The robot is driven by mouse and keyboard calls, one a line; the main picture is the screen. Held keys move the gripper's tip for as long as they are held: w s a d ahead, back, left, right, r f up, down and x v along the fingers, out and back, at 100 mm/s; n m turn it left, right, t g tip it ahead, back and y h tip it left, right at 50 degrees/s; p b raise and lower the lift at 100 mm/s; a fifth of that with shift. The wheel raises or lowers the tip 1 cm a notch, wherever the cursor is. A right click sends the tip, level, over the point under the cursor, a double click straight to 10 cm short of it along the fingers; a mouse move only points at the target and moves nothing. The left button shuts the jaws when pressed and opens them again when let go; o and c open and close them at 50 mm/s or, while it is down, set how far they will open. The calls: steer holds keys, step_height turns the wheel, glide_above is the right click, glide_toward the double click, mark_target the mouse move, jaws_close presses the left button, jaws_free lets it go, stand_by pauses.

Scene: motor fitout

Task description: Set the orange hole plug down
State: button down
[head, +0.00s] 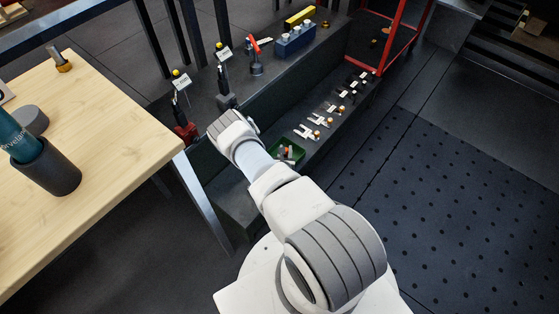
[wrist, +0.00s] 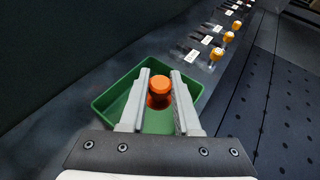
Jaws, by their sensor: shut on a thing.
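The orange hole plug (wrist: 161,84) is between the two grey fingers of my gripper (wrist: 161,76), which is shut on it. A darker orange part shows just below its cap; I cannot tell whether this is the plug's lower body or another piece. The plug and fingertips are over the inside of a green tray (wrist: 108,98) in the wrist view. I cannot tell whether the plug touches the tray floor. In the head view the green tray (head: 298,149) lies on the dark ledge beyond my forearm, with small orange and grey shapes over it too small to make out.
White labels with small orange-topped parts (wrist: 217,54) run in a row along the ledge beyond the tray. A blue block holder (head: 295,42) and tools stand on the upper shelf. A red frame (head: 398,35) stands at the back. A wooden table (head: 110,150) is at left.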

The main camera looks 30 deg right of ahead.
steer(key=shift+w+a+f+b, duration=0.4)
steer(key=shift+w+a+f, duration=0.45)
steer(key=shift+a, duration=0.1)
step_height(320, 180, down, 4)
steer(key=shift+r+b, duration=0.1)
steer(key=shift+b, duration=1.05)
steer(key=c, duration=0.6)
jaws_free()
